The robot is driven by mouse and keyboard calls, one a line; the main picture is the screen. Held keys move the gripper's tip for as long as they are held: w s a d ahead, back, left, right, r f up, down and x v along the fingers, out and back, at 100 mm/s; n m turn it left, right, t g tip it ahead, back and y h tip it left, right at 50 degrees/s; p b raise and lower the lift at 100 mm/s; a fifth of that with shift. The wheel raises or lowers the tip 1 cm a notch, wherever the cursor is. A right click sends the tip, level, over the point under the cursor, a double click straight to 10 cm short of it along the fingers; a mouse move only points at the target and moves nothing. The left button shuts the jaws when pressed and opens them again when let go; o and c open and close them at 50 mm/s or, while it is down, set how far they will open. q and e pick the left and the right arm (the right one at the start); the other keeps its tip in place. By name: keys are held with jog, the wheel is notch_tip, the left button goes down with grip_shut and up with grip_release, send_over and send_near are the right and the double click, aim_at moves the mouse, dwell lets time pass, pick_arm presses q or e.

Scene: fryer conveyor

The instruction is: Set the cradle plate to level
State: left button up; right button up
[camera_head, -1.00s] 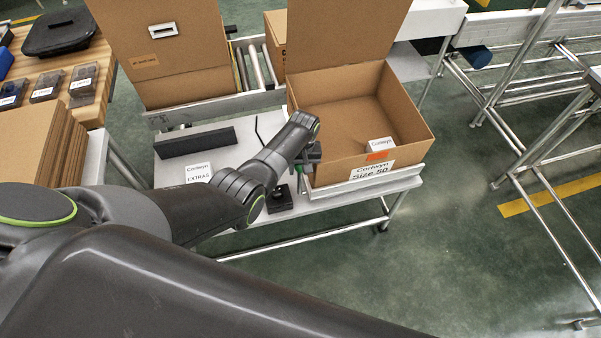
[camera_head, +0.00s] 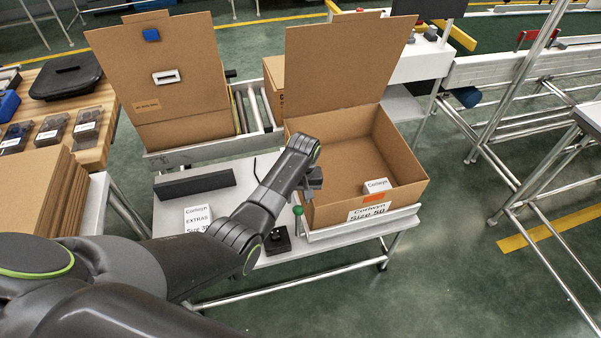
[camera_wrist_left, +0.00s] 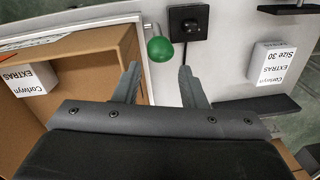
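The cradle plate (camera_head: 362,226) is the pale tray under the open right-hand carton (camera_head: 408,190) labelled "Corwyn Size 50". I cannot tell its exact tilt. A lever with a green ball knob (camera_head: 298,210) stands at its near left corner. In the left wrist view the green knob (camera_wrist_left: 160,49) shows just beyond the fingertips. My left gripper (camera_head: 312,186) is above the knob, apart from it. The wrist view shows the left gripper (camera_wrist_left: 159,70) open, with nothing between its fingers. My right gripper is not in view.
A black block with a round top (camera_head: 277,240) sits on the white table beside the lever. An "EXTRAS" box (camera_head: 198,219) and a long black bar (camera_head: 195,183) lie to the left. A second open carton (camera_head: 185,100) stands behind. A small white box (camera_head: 377,186) lies inside the right-hand carton.

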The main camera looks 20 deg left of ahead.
pick_arm(q)
notch_tip(320, 180, up, 9)
jog(key=shift+d+r, duration=0.2)
jog(key=shift+d, duration=0.05)
jog(key=shift+w, duration=0.1)
